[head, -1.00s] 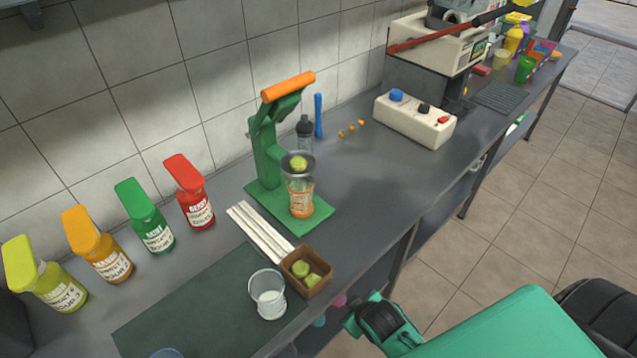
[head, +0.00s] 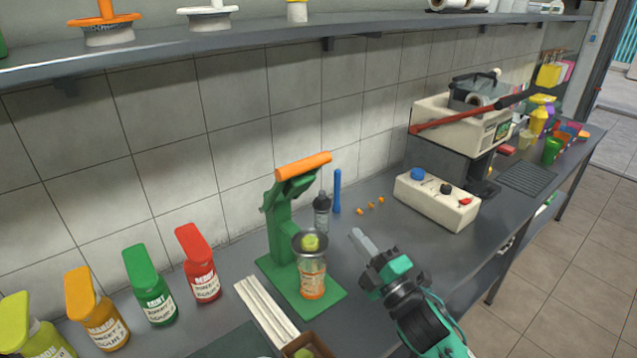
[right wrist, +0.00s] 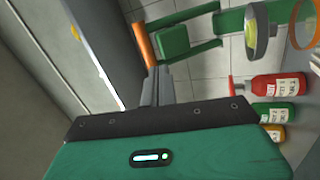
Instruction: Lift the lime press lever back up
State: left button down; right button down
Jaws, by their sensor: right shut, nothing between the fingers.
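The green lime press (head: 281,228) stands on its green base plate on the counter. Its lever's orange handle (head: 303,166) sits high at the top, well above the strainer cup. A lime (head: 310,242) lies in the cup, and a glass jar with an orange label (head: 312,279) stands below it. My right gripper (head: 362,240) is shut and empty, to the right of the press and apart from it in the head view. In the right wrist view, the shut fingers (right wrist: 155,84) point toward the orange handle (right wrist: 143,45); contact is unclear there. My left gripper is not in view.
Syrup bottles (head: 200,265) stand left of the press. A dark bottle (head: 321,213) and a blue stick (head: 337,191) stand behind it. A cream control box (head: 437,200) is at the right. A shelf (head: 270,42) runs along the wall above.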

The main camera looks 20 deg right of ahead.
notch_tip(320, 180, up, 2)
jog(key=n+y, duration=0.2)
jog(key=p, duration=0.6)
send_near(309, 170)
jog(key=shift+n+t, duration=0.3)
jog(key=x, duration=0.5)
jog(key=shift+w+a, duration=0.15)
jog(key=shift+w, duration=0.1)
jog(key=shift+w+a, duration=0.3)
jog(key=shift+w, duration=0.35)
